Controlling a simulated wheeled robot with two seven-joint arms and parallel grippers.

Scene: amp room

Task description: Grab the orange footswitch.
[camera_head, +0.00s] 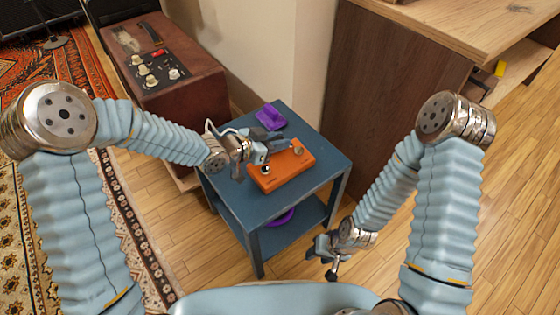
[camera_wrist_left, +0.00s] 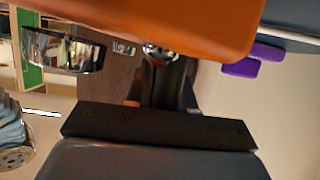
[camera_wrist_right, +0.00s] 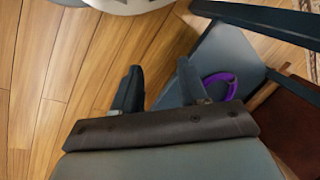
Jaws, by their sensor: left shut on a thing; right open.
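The orange footswitch (camera_head: 282,175) is at the small blue table, with a metal knob on its top. It also fills the top of the left wrist view (camera_wrist_left: 200,20), very close to the camera. My left gripper (camera_head: 272,152) is shut on the footswitch at its far edge, and the fingers partly cover it. I cannot tell whether the footswitch rests on the table or is slightly raised. My right gripper (camera_head: 324,254) is open and empty, low beside the table's right front; its two fingers (camera_wrist_right: 160,88) stand apart in the right wrist view.
The blue table (camera_head: 240,205) has a purple object (camera_head: 270,117) at its back and a purple ring-like thing (camera_head: 278,217) on its lower shelf. A brown amplifier (camera_head: 165,85) stands at the left. A wooden desk (camera_head: 400,80) stands at the right. Wooden floor is clear in front.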

